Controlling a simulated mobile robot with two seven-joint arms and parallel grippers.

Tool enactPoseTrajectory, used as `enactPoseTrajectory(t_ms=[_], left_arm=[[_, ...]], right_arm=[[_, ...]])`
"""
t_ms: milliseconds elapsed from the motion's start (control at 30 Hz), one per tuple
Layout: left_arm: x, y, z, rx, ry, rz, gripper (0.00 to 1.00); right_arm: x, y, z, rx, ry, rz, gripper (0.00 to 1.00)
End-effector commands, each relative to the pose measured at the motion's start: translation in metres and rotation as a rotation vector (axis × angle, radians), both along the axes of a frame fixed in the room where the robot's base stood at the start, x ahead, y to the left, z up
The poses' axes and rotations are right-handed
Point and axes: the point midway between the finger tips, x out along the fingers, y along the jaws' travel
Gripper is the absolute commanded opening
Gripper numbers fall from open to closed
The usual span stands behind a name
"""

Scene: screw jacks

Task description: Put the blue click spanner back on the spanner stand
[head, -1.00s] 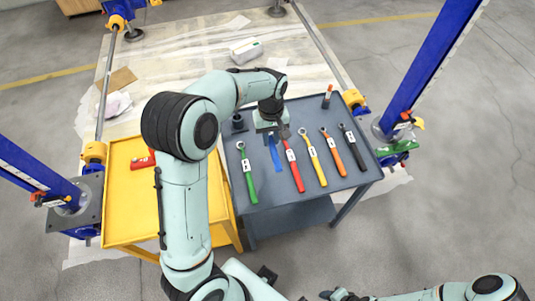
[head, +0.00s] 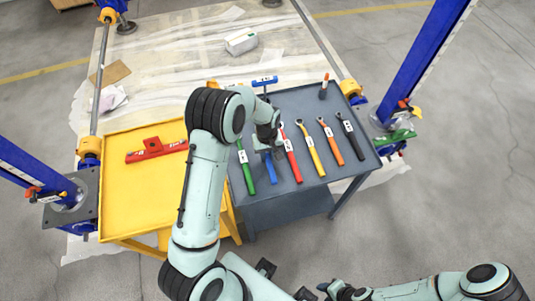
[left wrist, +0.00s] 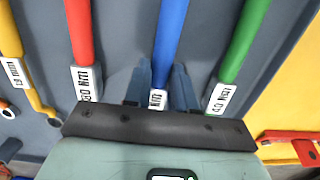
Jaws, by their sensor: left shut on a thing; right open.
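The blue click spanner (head: 270,170) is in the row on the grey cart top (head: 320,190), between the green spanner (head: 246,170) and the red spanner (head: 290,158). My left gripper (head: 267,147) is shut on it and hides its upper part. In the left wrist view, the blue spanner (left wrist: 171,30) runs between the two fingers (left wrist: 162,78), roughly parallel to its neighbours. I cannot tell whether it touches the cart top. No separate spanner stand can be made out surely. My right gripper (head: 330,289) is open at the bottom, away from the cart.
Yellow (head: 312,148), orange (head: 333,146) and black (head: 350,138) spanners lie to the right. A blue labelled bar (head: 265,81) stands at the back. A red labelled piece (head: 155,150) lies on the yellow cart (head: 125,190). Blue columns (head: 430,60) flank the carts.

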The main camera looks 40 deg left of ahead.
Motion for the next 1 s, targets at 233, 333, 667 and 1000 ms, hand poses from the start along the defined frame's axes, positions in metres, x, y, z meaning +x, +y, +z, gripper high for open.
enactPoseTrajectory(t_ms=[233, 333, 667, 1000], left_arm=[[0.001, 0.0, 0.0, 0.0, -0.004, 0.0, 0.0], [0.001, 0.0, -0.003, 0.0, -0.003, -0.001, 0.0], [0.0, 0.0, -0.003, 0.0, -0.001, 0.0, 0.55], [0.003, 0.001, 0.029, 0.0, -0.008, -0.001, 0.55]], right_arm=[[0.0, 0.0, 0.0, 0.0, 0.0, 0.0, 0.43], [-0.002, 0.0, -0.002, 0.0, 0.001, -0.001, 0.43], [-0.001, 0.0, -0.002, 0.0, 0.001, 0.0, 0.43], [0.001, 0.0, 0.002, 0.0, -0.001, 0.0, 0.43]])
